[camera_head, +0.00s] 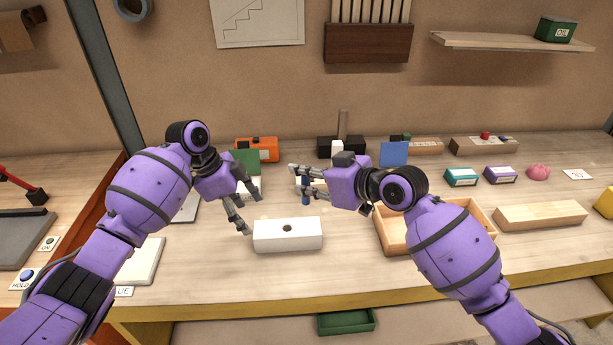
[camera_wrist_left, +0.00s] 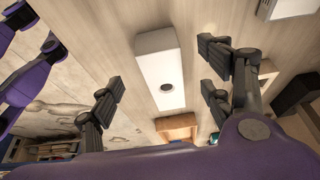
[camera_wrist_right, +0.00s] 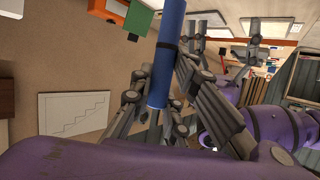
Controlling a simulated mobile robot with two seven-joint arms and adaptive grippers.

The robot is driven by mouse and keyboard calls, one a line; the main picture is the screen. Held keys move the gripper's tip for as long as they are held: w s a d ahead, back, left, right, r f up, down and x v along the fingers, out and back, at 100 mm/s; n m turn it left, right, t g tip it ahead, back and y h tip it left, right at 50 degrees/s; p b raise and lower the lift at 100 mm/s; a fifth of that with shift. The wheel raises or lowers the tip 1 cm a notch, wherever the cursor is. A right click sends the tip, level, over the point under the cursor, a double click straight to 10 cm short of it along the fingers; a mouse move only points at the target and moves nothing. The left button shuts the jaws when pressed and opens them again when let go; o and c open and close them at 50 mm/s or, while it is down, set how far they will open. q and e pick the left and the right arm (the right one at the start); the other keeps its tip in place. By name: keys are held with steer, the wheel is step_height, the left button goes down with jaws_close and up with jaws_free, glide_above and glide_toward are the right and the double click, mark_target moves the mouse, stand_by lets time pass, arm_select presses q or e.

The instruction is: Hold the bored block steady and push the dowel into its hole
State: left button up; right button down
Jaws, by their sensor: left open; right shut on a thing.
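The bored block (camera_head: 287,240) is white and lies on the bench, with a dark round hole in its top. My left gripper (camera_head: 249,210) is open near the block's left end. In the left wrist view the block (camera_wrist_left: 152,62) shows beyond and between the spread fingers, with its hole in sight, and the fingers look apart from it. My right gripper (camera_head: 300,180) is shut on the blue dowel (camera_head: 306,201), above and behind the block. In the right wrist view the dowel (camera_wrist_right: 170,40) has a dark band, and the fingers partly cover it.
A wooden tray (camera_head: 384,240) stands right of the block, with a pale wooden bar (camera_head: 541,215) beyond it. A flat pale board (camera_head: 146,261) lies at left. An orange box (camera_head: 257,149) and a blue panel (camera_head: 394,154) stand behind. The bench in front of the block is clear.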

mark_target(259, 229)
arm_select(q)
steer(key=shift+x, duration=5)
steer(key=shift+s, duration=0.15)
steer(key=shift+c, duration=0.4)
steer(key=shift+f, duration=0.1)
steer(key=c, duration=1)
steer(key=o, duration=1.1)
steer(key=shift+c, duration=0.5)
steer(key=shift+c, duration=1.2)
steer(key=c, duration=0.8)
